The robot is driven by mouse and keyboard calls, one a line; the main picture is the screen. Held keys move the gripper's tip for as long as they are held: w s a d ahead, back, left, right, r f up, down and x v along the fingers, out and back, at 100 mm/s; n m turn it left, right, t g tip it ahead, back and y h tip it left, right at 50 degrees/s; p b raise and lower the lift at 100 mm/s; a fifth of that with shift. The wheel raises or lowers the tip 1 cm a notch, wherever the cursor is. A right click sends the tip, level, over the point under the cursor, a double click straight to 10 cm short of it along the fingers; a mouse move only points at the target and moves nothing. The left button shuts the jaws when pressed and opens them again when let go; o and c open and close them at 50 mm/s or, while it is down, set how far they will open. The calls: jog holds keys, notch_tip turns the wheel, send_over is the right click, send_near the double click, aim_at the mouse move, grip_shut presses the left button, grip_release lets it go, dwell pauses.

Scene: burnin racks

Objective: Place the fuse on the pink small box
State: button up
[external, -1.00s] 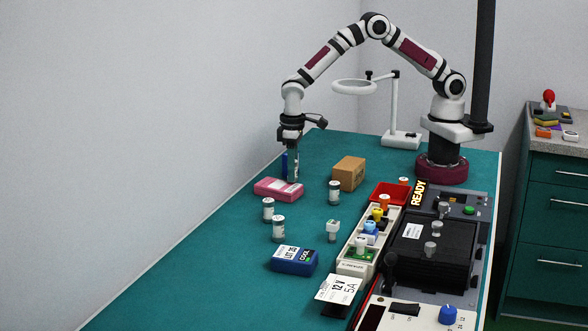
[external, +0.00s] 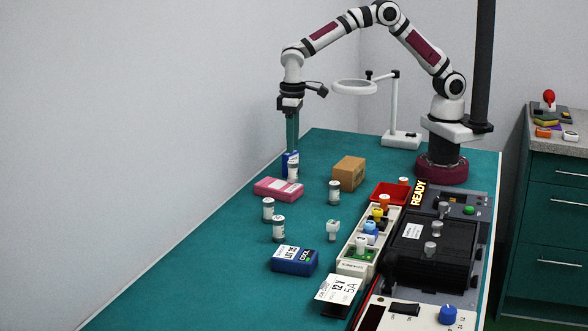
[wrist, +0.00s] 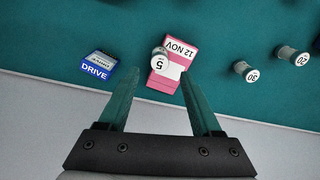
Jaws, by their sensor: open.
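The pink small box (external: 275,190) lies flat on the green mat; its label reads "12 NOV" in the wrist view (wrist: 182,50). A grey-white fuse (external: 293,173) stands upright at the box's far right end. In the wrist view the fuse's "5" cap (wrist: 160,64) overlaps the box's left edge. I cannot tell whether its base is fully on the box or at its edge. My gripper (external: 292,150) is open and empty above the fuse, pointing down.
A blue "DRIVE" box (wrist: 97,69) stands near the fuse. A cardboard box (external: 349,173) is to the right. Other fuses (external: 334,192) (external: 268,209) (external: 278,228) stand nearby. A blue "COOL" box (external: 294,261) lies in front. The mat's left front is clear.

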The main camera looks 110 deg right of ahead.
aim_at(293, 162)
jog(key=s+a+r+n+y, duration=0.1)
jog(key=s+a+r, duration=0.4)
jog(key=s, duration=0.5)
jog(key=s+a+r, duration=0.3)
jog(key=s+r, duration=0.4)
jog(key=s, duration=0.2)
jog(key=s+a+f, duration=0.1)
jog(key=s, duration=0.6)
jog(key=s+a+f, duration=0.1)
jog(key=s+f, duration=0.1)
jog(key=s, duration=0.6)
jog(key=shift+a+n+y, duration=0.3)
jog(key=shift+a+y, duration=0.1)
jog(key=shift+o, duration=0.4)
